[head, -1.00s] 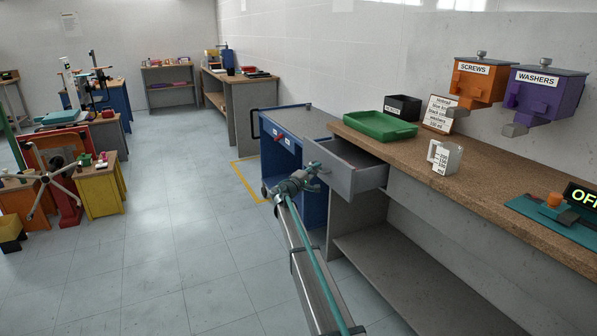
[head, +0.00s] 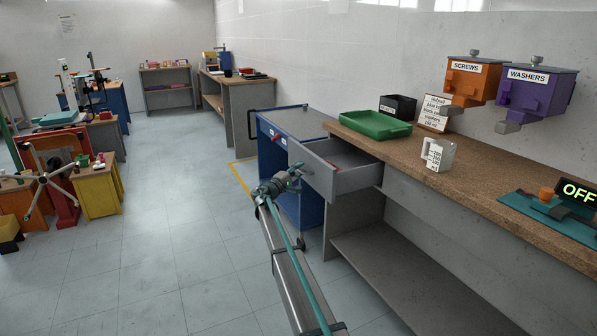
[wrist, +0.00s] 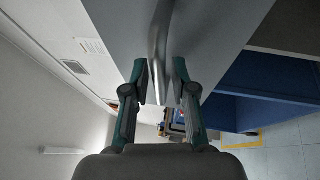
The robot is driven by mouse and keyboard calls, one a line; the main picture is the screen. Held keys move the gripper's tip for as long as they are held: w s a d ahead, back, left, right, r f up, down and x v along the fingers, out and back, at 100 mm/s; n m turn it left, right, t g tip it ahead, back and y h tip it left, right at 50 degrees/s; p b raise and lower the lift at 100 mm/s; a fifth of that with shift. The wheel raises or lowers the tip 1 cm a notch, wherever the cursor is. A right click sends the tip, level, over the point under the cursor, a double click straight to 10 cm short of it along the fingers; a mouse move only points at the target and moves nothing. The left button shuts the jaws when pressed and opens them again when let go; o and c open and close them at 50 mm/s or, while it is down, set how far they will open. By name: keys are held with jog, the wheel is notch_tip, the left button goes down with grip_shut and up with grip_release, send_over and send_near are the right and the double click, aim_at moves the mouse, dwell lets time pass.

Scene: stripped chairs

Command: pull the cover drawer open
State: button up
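The grey drawer (head: 350,180) under the wooden-topped workbench stands pulled out, with its inside partly visible and a small red thing (head: 333,164) in it. No label on its front is readable from here. My gripper (head: 296,171) is at the drawer's front. In the wrist view my gripper (wrist: 164,88) has its two fingers on either side of the metal bar handle (wrist: 158,38), close about it. The grey drawer front (wrist: 120,30) fills the upper part of that view. The exact finger contact is hard to see.
A blue cabinet (head: 311,205) stands just behind the drawer. On the benchtop (head: 470,178) are a green tray (head: 375,126), a black bin (head: 398,106) and a measuring cup (head: 438,155). Orange and purple dispensers hang on the wall.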

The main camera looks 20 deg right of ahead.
jog(key=shift+o, duration=0.3)
jog(key=v, duration=1.2)
